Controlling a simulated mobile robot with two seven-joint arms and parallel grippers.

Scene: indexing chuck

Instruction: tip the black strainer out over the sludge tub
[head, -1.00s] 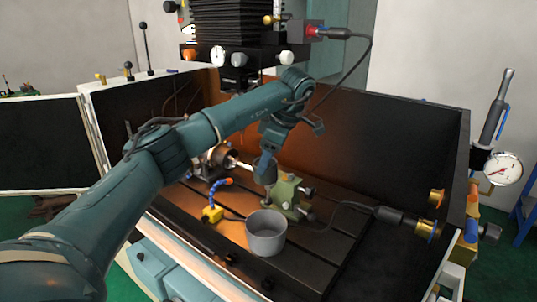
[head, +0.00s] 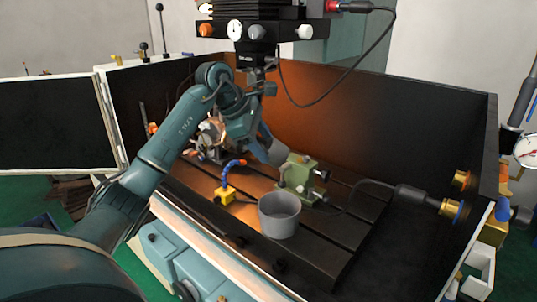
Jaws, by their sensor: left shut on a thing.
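A grey open-topped tub (head: 279,218), the only one I see and taken as the sludge tub, stands upright on the slotted machine table. My left gripper (head: 263,143) is behind and above it, left of the green vise. It is shut on a small grey, cup-like piece (head: 277,153), which looks tilted; I take this to be the strainer, though it looks grey rather than black. Its inside and the fingertips are mostly hidden. It is apart from the tub. My right gripper is not in view.
The green vise (head: 297,174) stands just behind the tub. A blue coolant hose on a yellow block (head: 224,195) is to its left, and the chuck (head: 208,138) behind that. A cabled probe (head: 415,196) lies right. The spindle head (head: 262,30) hangs above.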

